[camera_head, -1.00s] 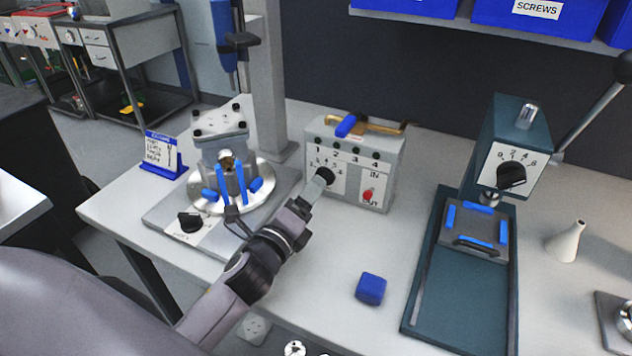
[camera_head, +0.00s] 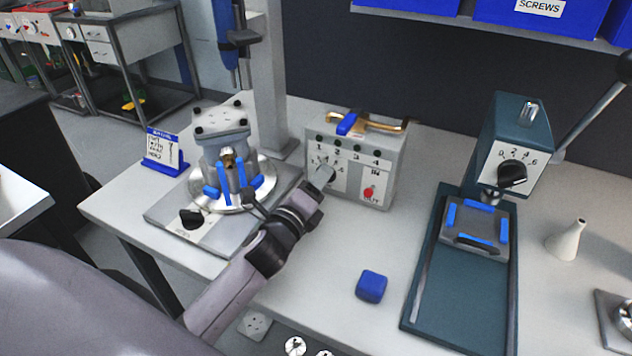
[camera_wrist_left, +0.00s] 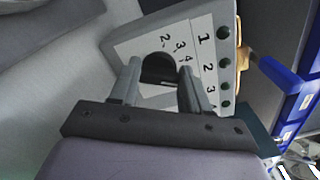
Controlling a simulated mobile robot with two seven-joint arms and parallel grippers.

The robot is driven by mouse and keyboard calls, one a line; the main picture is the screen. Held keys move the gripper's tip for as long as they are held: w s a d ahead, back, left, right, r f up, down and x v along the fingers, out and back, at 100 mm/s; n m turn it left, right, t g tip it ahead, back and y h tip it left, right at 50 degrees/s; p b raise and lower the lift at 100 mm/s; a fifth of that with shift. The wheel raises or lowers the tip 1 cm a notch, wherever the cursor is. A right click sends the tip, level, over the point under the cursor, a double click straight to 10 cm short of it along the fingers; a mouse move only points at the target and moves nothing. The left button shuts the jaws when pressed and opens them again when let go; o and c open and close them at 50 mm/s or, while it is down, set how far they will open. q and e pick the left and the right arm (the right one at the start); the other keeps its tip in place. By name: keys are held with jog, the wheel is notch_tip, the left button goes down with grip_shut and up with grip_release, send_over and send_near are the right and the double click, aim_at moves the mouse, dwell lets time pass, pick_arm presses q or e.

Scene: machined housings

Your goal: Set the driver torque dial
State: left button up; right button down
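The grey control box (camera_head: 378,150) stands at the back of the bench, with numbered lamps, a number scale and a red button. Its black dial (camera_wrist_left: 160,69) shows in the left wrist view beside the scale; in the head view my gripper covers it. My left gripper (camera_head: 324,176) is at the box front. In the left wrist view its fingers (camera_wrist_left: 160,75) are apart, one on each side of the dial. I cannot tell whether they touch it. The dial's pointer cannot be made out. A blue driver (camera_head: 226,38) hangs at the back left. My right gripper is out of view.
Left of my arm is a fixture (camera_head: 222,140) with blue clamps and its own black knob (camera_head: 192,219). A blue-framed card (camera_head: 163,151) stands behind it. A green press (camera_head: 508,140) with another dial stands right. A blue block (camera_head: 371,287) lies near the front edge.

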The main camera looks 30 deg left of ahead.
pick_arm(q)
jog(key=shift+n, duration=0.3)
jog(key=shift+f+n+p, duration=0.15)
jog(key=shift+n+p, duration=0.3)
jog(key=shift+n, duration=2.15)
jog(key=o, duration=1.1)
jog(key=shift+c, duration=0.2)
jog(key=shift+s, duration=0.1)
jog(key=shift+s+d+b, duration=0.15)
jog(key=shift+s+b, duration=0.2)
jog(key=shift+s, duration=3.15)
